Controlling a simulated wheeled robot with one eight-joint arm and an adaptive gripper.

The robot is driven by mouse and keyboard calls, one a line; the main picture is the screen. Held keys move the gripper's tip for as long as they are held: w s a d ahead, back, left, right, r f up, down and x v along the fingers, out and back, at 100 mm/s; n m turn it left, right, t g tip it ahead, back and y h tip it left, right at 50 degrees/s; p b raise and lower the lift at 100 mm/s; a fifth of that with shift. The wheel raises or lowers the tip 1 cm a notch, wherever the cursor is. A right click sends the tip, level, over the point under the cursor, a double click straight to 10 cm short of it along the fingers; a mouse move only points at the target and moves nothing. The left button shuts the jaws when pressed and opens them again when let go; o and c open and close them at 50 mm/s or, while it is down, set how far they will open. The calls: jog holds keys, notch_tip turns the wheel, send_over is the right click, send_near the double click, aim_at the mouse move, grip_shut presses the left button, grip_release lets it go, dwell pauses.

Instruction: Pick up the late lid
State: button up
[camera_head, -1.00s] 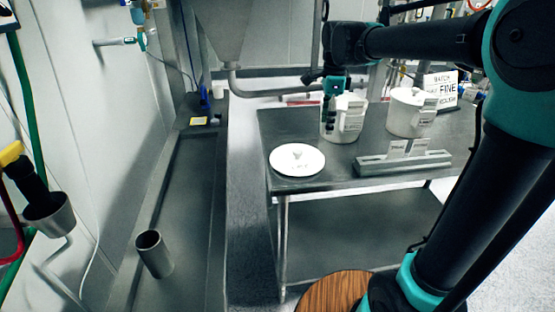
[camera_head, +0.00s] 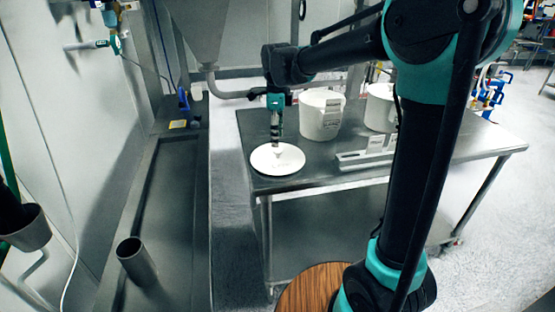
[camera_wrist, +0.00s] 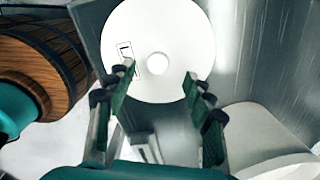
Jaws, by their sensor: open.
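The lid (camera_head: 290,164) is a round white disc with a small knob in its middle. It lies flat on the left end of the steel table (camera_head: 222,181), close to the table's corner. In the wrist view the lid (camera_wrist: 180,35) shows from above, with its pale knob (camera_wrist: 157,63) and a small printed label left of the knob. My gripper (camera_head: 277,150) points down over the lid. In the wrist view its two green fingers (camera_wrist: 158,80) are apart, one on each side of the knob's line, with nothing between them. I cannot tell the exact height above the lid.
A white tub (camera_head: 314,122) stands just right of my gripper, with a second white tub (camera_head: 379,108) behind. A low metal holder (camera_head: 363,158) with cards lies on the table's front. A metal cup (camera_head: 135,262) stands in the trough at left. A wooden round top (camera_head: 310,290) is below.

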aim_at(278, 150)
jog(key=shift+s+d+f, duration=0.1)
jog(key=shift+s+f, duration=0.05)
jog(key=shift+f, duration=2.95)
grip_shut()
jog(key=shift+r, duration=0.1)
